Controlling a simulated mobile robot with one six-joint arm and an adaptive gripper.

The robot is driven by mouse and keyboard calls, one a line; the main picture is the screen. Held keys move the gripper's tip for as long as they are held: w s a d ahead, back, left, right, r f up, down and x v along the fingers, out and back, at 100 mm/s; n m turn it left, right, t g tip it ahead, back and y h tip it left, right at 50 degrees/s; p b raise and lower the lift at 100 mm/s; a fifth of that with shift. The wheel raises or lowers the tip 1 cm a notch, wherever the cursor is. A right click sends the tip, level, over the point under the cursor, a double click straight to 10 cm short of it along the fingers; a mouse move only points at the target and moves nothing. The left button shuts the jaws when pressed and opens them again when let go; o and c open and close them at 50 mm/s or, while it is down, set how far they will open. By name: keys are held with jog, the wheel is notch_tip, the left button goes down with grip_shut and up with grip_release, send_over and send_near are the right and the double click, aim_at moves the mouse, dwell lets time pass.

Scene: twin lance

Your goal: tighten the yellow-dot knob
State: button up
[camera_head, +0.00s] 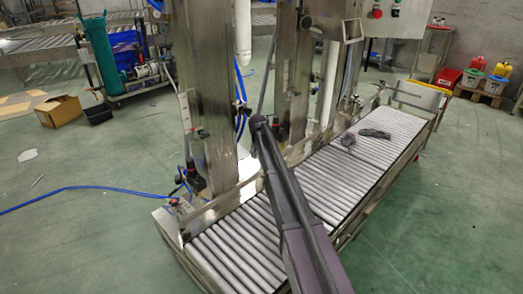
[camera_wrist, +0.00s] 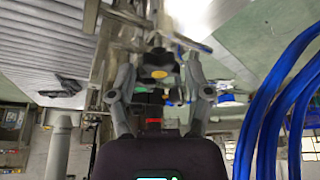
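In the wrist view a black knob (camera_wrist: 156,58) with a yellow dot (camera_wrist: 160,74) on its face is near the picture's middle, in front of a metal frame. My gripper (camera_wrist: 160,78) is open, one finger on each side of the knob, with a gap on both sides. I cannot tell how far the fingertips reach along it. In the head view my arm stretches up to the machine's columns, and the gripper and this knob are hidden at its far end.
A roller conveyor (camera_head: 324,187) runs beside the steel column (camera_head: 208,110); dark items (camera_head: 374,133) lie on it. Blue hoses (camera_wrist: 268,100) hang close on the right in the wrist view. Another black knob (camera_head: 193,177) is low on the machine's left.

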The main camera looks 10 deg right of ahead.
jog(key=shift+s+d+n, duration=0.1)
jog(key=shift+n, duration=0.4)
dwell(0.3)
jog(key=shift+d+n+y, duration=0.1)
jog(key=shift+n+y, duration=0.5)
jog(key=shift+n, duration=0.7)
jog(key=shift+d+n+y, duration=0.1)
jog(key=shift+n+y, duration=0.5)
jog(key=shift+n, duration=0.7)
jog(key=p+v, duration=1.2)
jog(key=v, duration=0.1)
jog(key=shift+s+r+p, duration=0.25)
jog(key=shift+r+p, duration=0.1)
jog(key=shift+p, duration=0.05)
jog(key=w+m+g, duration=0.1)
jog(key=w+m, duration=0.1)
jog(key=w+m+g+p, duration=0.1)
jog(key=w+m, duration=0.1)
jog(key=w+a+r+m+g+p, duration=0.1)
jog(key=w+m+g, duration=0.1)
jog(key=shift+w+h, duration=0.1)
jog(key=shift+h, duration=0.3)
jog(key=shift+f, duration=0.25)
